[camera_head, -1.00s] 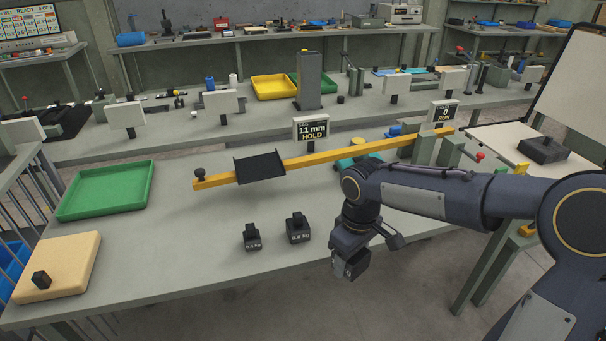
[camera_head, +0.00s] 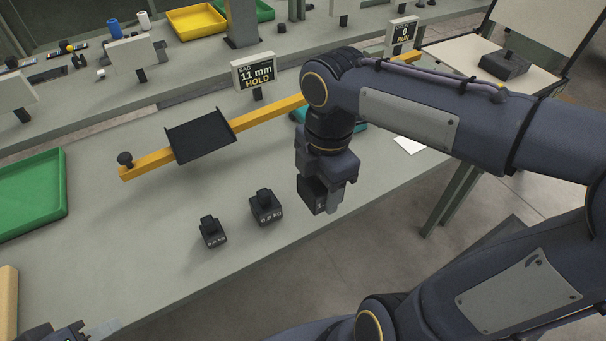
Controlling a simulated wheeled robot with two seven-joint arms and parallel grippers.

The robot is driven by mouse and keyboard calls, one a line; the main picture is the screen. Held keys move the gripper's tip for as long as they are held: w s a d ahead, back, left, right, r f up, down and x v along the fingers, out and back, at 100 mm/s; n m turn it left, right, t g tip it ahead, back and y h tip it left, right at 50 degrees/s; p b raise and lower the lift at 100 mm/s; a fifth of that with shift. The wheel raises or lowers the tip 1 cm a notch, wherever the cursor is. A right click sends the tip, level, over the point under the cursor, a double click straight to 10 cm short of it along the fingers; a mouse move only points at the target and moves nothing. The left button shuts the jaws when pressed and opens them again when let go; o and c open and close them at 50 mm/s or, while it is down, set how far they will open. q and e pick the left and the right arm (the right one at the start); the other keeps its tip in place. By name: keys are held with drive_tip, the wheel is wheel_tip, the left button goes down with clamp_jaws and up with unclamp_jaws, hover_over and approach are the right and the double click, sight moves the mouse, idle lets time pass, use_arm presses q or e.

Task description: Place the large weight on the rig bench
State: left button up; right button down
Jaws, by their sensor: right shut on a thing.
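My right gripper (camera_head: 328,190) points down and is shut on the large weight (camera_head: 311,196), a dark block partly hidden by the fingers. It holds the weight near the front edge of the grey rig bench (camera_head: 160,255), right of the two smaller weights. Whether the weight touches the bench top is hard to tell. The 0.4 kg weight (camera_head: 212,233) and the slightly bigger weight beside it (camera_head: 265,209) stand on the bench. A dark part at the bottom left edge looks like my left gripper (camera_head: 62,333), mostly cut off; its jaws do not show clearly.
A yellow beam (camera_head: 268,112) with a black tray (camera_head: 203,137) spans the bench behind the weights. A sign (camera_head: 254,72) reads 11 mm HOLD. A green tray (camera_head: 30,195) lies at left.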

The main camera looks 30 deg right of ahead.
drive_tip(key=w+d+f, duration=0.1)
drive_tip(key=w+f, duration=0.1)
drive_tip(key=w, duration=0.1)
drive_tip(key=w+d+f, duration=0.2)
drive_tip(key=w+f, duration=0.1)
drive_tip(key=w+d+f+b, duration=0.1)
drive_tip(key=w+f, duration=0.2)
drive_tip(key=shift+w+d, duration=0.1)
drive_tip(key=shift+d, duration=0.2)
drive_tip(key=shift+w+d+f+b, duration=0.1)
drive_tip(key=shift+f+b, duration=0.1)
drive_tip(key=shift+f, duration=0.65)
drive_tip(key=shift+w+d+f+b, duration=0.1)
drive_tip(key=shift+f+b, duration=0.05)
drive_tip(key=shift+f, duration=0.7)
drive_tip(key=shift+a+f, duration=0.1)
drive_tip(key=shift+c, duration=2.4)
unclamp_jaws()
drive_tip(key=shift+f, duration=0.15)
wheel_tip(320, 180, up, 12)
drive_tip(key=p, duration=0.2)
drive_tip(key=s+a+f+m+t+y, duration=0.1)
drive_tip(key=s+a+f+m+t, duration=0.1)
drive_tip(key=s+m, duration=0.6)
drive_tip(key=s+a+f+m+t+y, duration=0.2)
drive_tip(key=s+m+t, duration=0.1)
drive_tip(key=s+m, duration=0.6)
drive_tip(key=m, duration=0.3)
drive_tip(key=shift+m+t, duration=0.3)
drive_tip(key=shift+m, duration=0.1)
